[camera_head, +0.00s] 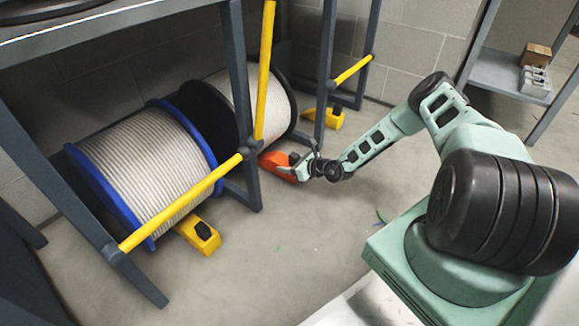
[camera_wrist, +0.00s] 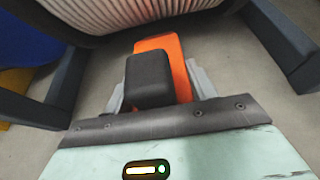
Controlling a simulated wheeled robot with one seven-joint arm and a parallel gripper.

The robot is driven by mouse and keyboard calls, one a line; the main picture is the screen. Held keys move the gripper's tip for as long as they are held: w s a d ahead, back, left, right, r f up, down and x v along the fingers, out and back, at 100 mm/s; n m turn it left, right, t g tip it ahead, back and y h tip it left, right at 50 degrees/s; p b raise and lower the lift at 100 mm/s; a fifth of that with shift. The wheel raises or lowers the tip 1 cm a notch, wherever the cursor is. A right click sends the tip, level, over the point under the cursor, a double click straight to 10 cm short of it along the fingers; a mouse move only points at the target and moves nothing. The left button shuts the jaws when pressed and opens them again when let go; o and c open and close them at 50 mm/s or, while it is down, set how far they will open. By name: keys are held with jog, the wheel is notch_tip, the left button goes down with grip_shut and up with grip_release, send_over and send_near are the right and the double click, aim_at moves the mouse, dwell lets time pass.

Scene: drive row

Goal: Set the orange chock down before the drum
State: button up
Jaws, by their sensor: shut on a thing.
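The orange chock (camera_head: 278,165) with a black block on it is low by the floor, in front of the black-flanged drum (camera_head: 284,100) wound with pale rope. My gripper (camera_head: 296,167) reaches it from the right and is shut on it. In the wrist view the chock (camera_wrist: 178,62) sits between the grey fingers, its black block (camera_wrist: 148,80) nearest; the drum's rope (camera_wrist: 150,15) is just beyond. I cannot tell whether the chock touches the floor or drum. A frame post hides part of the drum in the head view.
Grey frame posts (camera_wrist: 285,50) flank the gripper, with yellow rails (camera_head: 180,212) at the front. A blue-flanged drum (camera_head: 145,165) stands left, a yellow chock (camera_head: 196,236) before it. Another yellow chock (camera_head: 325,119) lies farther back. Open floor (camera_head: 290,245) lies in front.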

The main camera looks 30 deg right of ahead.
jog(key=o, duration=1.3)
jog(key=shift+f, duration=0.15)
jog(key=shift+c, duration=0.2)
jog(key=shift+r, duration=0.3)
jog(key=p+v, duration=0.7)
jog(key=v, duration=0.5)
jog(key=shift+f, duration=0.2)
